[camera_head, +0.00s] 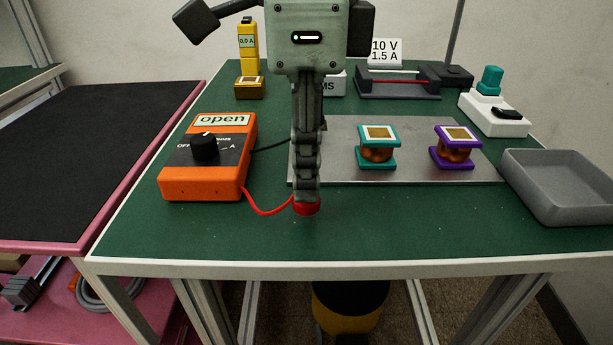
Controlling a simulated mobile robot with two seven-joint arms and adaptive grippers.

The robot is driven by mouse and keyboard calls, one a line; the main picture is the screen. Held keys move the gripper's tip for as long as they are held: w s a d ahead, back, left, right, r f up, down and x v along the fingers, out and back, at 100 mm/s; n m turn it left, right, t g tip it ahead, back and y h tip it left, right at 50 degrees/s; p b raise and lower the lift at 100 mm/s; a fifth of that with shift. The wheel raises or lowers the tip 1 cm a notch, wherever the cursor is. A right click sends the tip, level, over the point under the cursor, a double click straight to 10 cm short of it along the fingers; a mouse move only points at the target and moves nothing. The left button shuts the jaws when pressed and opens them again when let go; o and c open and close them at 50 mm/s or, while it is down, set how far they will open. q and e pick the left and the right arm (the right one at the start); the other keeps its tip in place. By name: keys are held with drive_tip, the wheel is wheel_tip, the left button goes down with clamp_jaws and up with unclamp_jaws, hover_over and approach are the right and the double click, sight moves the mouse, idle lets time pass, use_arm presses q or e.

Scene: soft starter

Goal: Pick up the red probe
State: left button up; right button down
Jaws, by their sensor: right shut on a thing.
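The red probe (307,208) shows as a short red piece at the tips of my right gripper (306,196), over the front of the green table. A red wire runs from it to the orange meter (207,160), which has a black dial and a display reading "open". My right gripper points downward and is shut on the probe; its fingers hide most of the probe. I cannot tell whether the probe touches the table. My left gripper is not in view.
A grey plate (430,175) carries a teal coil (377,148) and a purple coil (453,148). A grey tray (560,187) sits at the right edge. A yellow clamp meter (248,60) stands at the back. The green table's front strip (400,225) is clear.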

drive_tip(key=r, duration=0.1)
drive_tip(key=a+r, duration=0.1)
drive_tip(key=r, duration=0.1)
drive_tip(key=shift+s, duration=0.15)
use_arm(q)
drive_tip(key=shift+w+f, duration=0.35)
use_arm(e)
drive_tip(key=s+a+r, duration=0.2)
drive_tip(key=a+r, duration=0.4)
drive_tip(key=a, duration=0.4)
drive_tip(key=shift+a, duration=0.2)
drive_tip(key=shift+s+r, duration=0.1)
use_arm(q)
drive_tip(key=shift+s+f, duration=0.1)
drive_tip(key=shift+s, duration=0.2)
